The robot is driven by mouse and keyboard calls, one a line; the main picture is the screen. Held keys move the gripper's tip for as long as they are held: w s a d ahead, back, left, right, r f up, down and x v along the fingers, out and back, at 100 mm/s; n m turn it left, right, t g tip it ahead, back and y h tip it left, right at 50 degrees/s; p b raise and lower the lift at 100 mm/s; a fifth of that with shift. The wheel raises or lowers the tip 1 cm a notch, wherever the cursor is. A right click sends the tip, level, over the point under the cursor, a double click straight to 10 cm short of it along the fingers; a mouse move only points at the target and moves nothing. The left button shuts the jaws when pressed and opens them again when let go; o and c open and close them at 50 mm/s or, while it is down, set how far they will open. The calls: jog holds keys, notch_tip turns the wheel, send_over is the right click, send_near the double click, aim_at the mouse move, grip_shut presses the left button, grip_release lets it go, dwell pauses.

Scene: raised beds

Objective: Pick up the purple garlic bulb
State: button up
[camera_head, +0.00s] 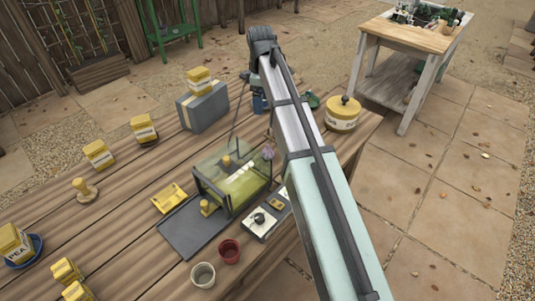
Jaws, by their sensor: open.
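A small pale purplish, rounded thing (268,152) shows at the right end of a clear-sided case, close beside my arm's link. It looks like the purple garlic bulb, but it is too small to be sure, and I cannot tell what it rests on. My arm crosses the view from the lower right up to a dark joint above the table. My gripper is not clearly visible; the arm hides the area behind it.
The clear case (212,187) stands on the wooden table (120,215) by a grey mat (187,232). Two small pots, red (229,251) and pale (203,275), stand in front. A grey-blue case (203,107), a yellow lidded jar (342,114) and several yellow boxes surround it.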

aim_at(268, 149)
jog(key=s+f+m, duration=0.1)
jog(key=s+m, duration=0.1)
jog(key=m, duration=0.7)
jog(key=s+d+f+m, duration=0.1)
jog(key=s+m, duration=0.2)
jog(key=m, duration=0.7)
jog(key=s+f+m, duration=0.1)
jog(key=s+m, duration=0.2)
jog(key=m, duration=0.6)
jog(key=shift+d+m, duration=0.3)
jog(key=shift+w+f, duration=0.1)
jog(key=shift+f, duration=6.4)
jog(key=shift+c, duration=0.3)
jog(key=c, duration=1)
